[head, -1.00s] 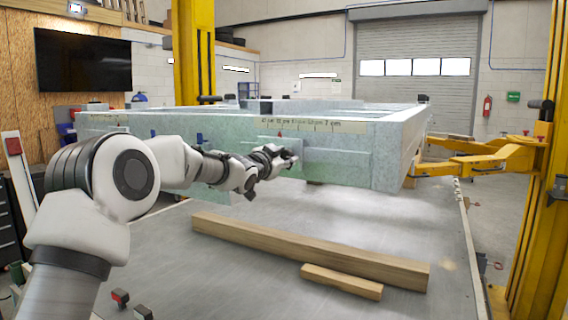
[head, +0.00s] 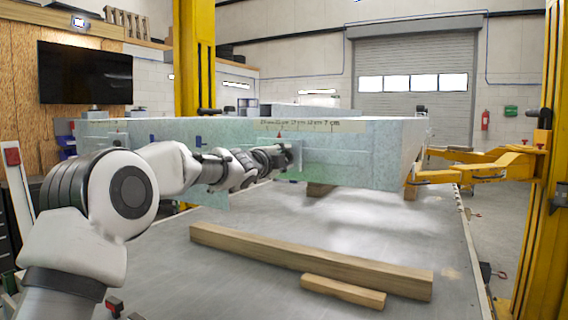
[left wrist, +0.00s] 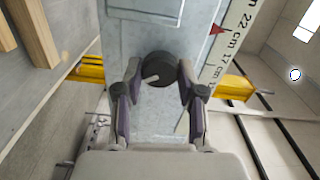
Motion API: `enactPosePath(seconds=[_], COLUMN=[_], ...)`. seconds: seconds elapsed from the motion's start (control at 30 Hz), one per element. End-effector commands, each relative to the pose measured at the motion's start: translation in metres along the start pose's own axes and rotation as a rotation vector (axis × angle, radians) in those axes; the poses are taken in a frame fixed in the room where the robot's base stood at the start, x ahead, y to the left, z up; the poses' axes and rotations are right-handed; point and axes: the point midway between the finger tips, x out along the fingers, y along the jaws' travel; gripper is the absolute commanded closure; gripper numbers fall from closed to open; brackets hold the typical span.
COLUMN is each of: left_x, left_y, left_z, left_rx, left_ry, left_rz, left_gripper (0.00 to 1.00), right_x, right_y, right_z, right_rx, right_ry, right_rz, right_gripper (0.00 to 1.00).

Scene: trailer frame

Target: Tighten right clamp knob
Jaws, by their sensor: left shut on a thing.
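The right clamp knob (left wrist: 160,68) is a round black knob with a pale line on its face, on the galvanised trailer frame (left wrist: 130,42). It sits between the fingertips of my left gripper (left wrist: 159,78), which is shut on it. In the head view my left gripper (head: 285,157) is up against the front face of the trailer frame (head: 375,150) and hides the knob. A centimetre scale (head: 325,125) runs along the frame's upper edge, with a red pointer (head: 279,135) above the gripper; the pointer also shows in the left wrist view (left wrist: 217,30). My right gripper is in neither view.
A long wooden beam (head: 305,260) and a shorter block (head: 342,292) lie on the grey platform below the frame. Yellow lift posts stand at the left (head: 193,60) and right (head: 540,200). The platform in front of the frame is otherwise largely clear.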

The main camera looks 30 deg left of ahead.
Motion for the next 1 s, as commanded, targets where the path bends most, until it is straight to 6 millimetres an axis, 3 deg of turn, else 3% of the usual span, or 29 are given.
enactPosePath(seconds=[0.5,1.0], left_x=[0.0,0.0], left_y=[0.004,0.004], left_z=[0.0,0.0], left_rx=[0.445,0.607], left_ry=[0.001,0.001], left_rz=[0.002,0.004], left_gripper=[0.96,0.96], right_x=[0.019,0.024], right_y=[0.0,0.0], right_z=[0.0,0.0], right_rx=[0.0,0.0], right_ry=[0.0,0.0], right_rz=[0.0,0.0], right_gripper=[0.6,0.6])
